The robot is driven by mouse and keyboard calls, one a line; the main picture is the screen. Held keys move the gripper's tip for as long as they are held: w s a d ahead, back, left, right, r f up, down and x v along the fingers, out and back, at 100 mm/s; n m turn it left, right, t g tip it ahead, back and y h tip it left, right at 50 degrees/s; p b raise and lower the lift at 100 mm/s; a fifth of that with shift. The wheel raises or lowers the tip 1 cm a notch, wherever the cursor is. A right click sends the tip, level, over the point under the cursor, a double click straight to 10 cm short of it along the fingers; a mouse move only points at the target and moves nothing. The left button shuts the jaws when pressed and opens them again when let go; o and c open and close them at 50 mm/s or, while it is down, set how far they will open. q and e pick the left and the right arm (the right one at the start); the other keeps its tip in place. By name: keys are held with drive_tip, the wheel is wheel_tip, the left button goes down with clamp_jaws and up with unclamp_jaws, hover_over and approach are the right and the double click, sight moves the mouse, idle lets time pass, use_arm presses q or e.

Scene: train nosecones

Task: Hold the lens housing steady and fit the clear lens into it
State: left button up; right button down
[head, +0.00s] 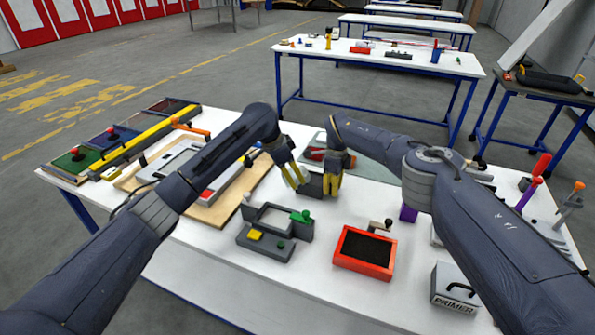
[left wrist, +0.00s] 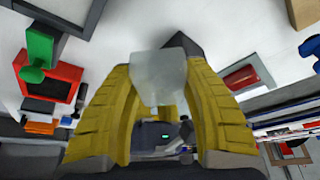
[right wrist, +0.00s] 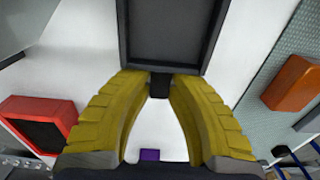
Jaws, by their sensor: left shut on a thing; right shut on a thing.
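My left gripper (head: 293,178) is shut on the clear lens (left wrist: 158,75), a pale translucent piece between its yellow fingers in the left wrist view. My right gripper (head: 332,185) is shut on a small dark tab of the lens housing (right wrist: 170,35), a dark grey frame with a recessed panel in the right wrist view. In the head view the housing (head: 312,185) is a small dark block between the two grippers, above the table. The lens cannot be made out in the head view. A dark part behind the lens shows in the left wrist view; I cannot tell whether they touch.
Below the grippers stands a grey fixture (head: 268,248) with a green knob. A red tray with a black pad (head: 365,250) and a PRIMER box (head: 455,288) are to its right. A wooden board (head: 205,210) lies left. White table is clear between them.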

use_arm(q)
drive_tip(key=s+a, duration=0.4)
drive_tip(key=s, duration=0.9)
drive_tip(key=s+a, duration=0.4)
drive_tip(key=s, duration=0.9)
drive_tip(key=shift+s+a, duration=0.2)
drive_tip(key=w+d, duration=0.3)
drive_tip(key=w, duration=0.7)
drive_tip(key=w+d, duration=0.3)
drive_tip(key=w, duration=0.7)
drive_tip(key=w+d, duration=0.3)
drive_tip(key=w, duration=0.6)
drive_tip(key=shift+w+d, duration=0.3)
drive_tip(key=shift+w, duration=0.1)
drive_tip(key=shift+w+d+f, duration=0.1)
drive_tip(key=shift+w+f, duration=0.1)
drive_tip(key=shift+f, duration=0.35)
drive_tip(key=shift+w+f, duration=0.15)
drive_tip(key=shift+f, duration=0.85)
drive_tip(key=shift+f, duration=0.15)
drive_tip(key=o, duration=1.3)
drive_tip(key=shift+o, duration=0.2)
drive_tip(key=shift+f, duration=0.1)
